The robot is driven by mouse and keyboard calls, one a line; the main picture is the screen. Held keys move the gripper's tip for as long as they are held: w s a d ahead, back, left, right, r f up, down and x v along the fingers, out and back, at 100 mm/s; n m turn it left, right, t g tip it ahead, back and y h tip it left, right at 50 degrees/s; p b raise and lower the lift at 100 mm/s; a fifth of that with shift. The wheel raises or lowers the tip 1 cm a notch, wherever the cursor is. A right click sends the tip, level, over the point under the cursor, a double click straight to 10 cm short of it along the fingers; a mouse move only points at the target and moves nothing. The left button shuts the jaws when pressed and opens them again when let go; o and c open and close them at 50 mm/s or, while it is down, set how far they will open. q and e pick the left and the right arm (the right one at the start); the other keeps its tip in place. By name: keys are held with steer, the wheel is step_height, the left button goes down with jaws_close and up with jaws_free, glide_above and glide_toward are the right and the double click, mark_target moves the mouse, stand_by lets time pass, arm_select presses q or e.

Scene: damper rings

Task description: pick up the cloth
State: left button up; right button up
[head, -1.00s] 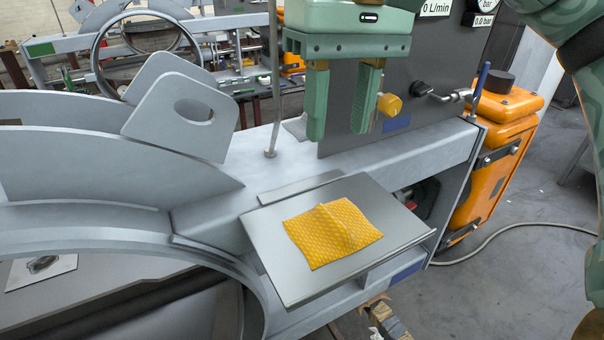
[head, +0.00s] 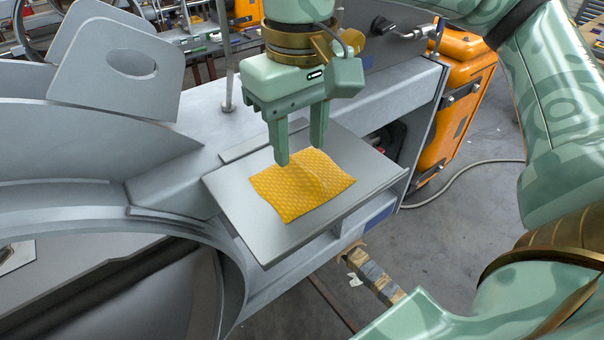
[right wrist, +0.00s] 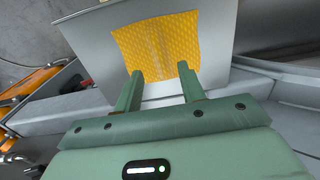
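The yellow textured cloth (head: 306,188) lies on a tilted grey tray (head: 247,217), with a raised fold across its middle. My right gripper (head: 300,156) is open and empty, pointing down just above the cloth's far edge in the head view. In the right wrist view the cloth (right wrist: 158,45) lies beyond the two spread fingertips (right wrist: 160,72), with its fold running between them. I cannot tell whether the fingers touch it. My left gripper is not in view.
A grey frame with a large ring (head: 222,262) and upright plates (head: 118,62) stands to the left. A thin metal rod (head: 228,70) rises behind the tray. An orange case (head: 452,110) stands at the right. Open floor lies right of the tray.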

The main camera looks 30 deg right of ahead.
mark_target(298, 162)
steer(key=shift+w+a+f, duration=0.1)
steer(key=shift+w+f, duration=0.05)
steer(key=shift+f, duration=1.4)
jaws_close()
steer(key=shift+r, duration=0.1)
steer(key=shift+r, duration=0.45)
steer(key=s+d+r+p, duration=0.3)
steer(key=d+r+p, duration=0.9)
steer(key=d, duration=0.1)
steer(key=shift+d, duration=0.4)
steer(key=c, duration=0.8)
jaws_free()
steer(key=shift+w, duration=0.1)
steer(key=shift+c, duration=0.2)
